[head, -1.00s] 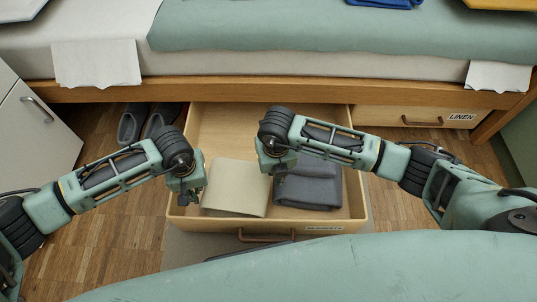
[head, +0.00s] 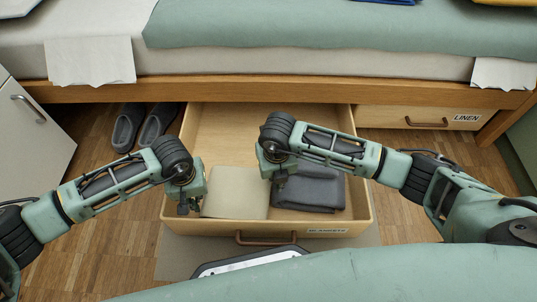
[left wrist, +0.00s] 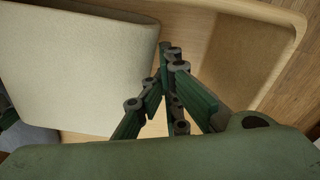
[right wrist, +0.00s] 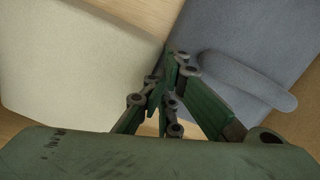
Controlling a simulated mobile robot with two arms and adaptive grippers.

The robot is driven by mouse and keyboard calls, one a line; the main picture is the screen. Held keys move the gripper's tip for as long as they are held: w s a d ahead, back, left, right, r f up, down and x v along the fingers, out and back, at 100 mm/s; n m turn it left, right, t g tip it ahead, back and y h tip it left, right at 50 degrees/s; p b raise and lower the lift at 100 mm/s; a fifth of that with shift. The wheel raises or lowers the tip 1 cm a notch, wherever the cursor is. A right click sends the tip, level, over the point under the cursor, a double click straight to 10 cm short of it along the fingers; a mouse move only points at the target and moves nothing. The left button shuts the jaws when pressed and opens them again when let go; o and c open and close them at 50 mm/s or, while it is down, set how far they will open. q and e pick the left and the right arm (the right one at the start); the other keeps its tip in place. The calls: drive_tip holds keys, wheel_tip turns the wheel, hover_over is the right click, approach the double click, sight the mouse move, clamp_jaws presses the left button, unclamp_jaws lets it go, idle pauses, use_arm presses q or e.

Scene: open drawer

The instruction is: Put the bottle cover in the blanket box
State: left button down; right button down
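The open drawer labelled as the blanket box (head: 365,215) juts out from under the bed. In it lie a folded beige cloth (head: 236,192) on the left and a folded dark grey cloth (head: 312,192) on the right. I cannot tell which thing is the bottle cover. My left gripper (head: 184,207) points down inside the drawer at the beige cloth's left edge; its fingers (left wrist: 168,52) meet and hold nothing visible. My right gripper (head: 279,182) points down between the two cloths; its fingers (right wrist: 174,60) also meet, with nothing visible between them.
The drawer's back part is bare. A closed drawer labelled LINEN (head: 400,116) is to the right. Dark slippers (head: 140,128) stand on the floor left of the open drawer. A white cabinet (head: 32,130) is at the far left. A blue thing (head: 388,1) lies on the bed, cut off.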

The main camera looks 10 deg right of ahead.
use_arm(q)
drive_tip(key=c, duration=2.4)
unclamp_jaws()
drive_tip(key=shift+a+f, duration=0.2)
drive_tip(key=shift+a, duration=0.35)
drive_tip(key=shift+c, duration=0.2)
use_arm(e)
drive_tip(key=shift+s+d+f, duration=0.3)
drive_tip(key=shift+s+f, duration=0.25)
drive_tip(key=shift+f, duration=0.2)
use_arm(q)
drive_tip(key=o, duration=0.4)
drive_tip(key=shift+a, duration=0.5)
use_arm(e)
drive_tip(key=shift+w+d, duration=0.1)
drive_tip(key=shift+d, duration=0.35)
drive_tip(key=c, duration=2.5)
unclamp_jaws()
drive_tip(key=o, duration=0.4)
drive_tip(key=shift+d, duration=0.1)
use_arm(q)
drive_tip(key=shift+s+r, duration=0.15)
drive_tip(key=shift+r, duration=1.85)
drive_tip(key=shift+s+r, duration=0.15)
drive_tip(key=shift+r, duration=1.8)
use_arm(e)
drive_tip(key=shift+r, duration=4.25)
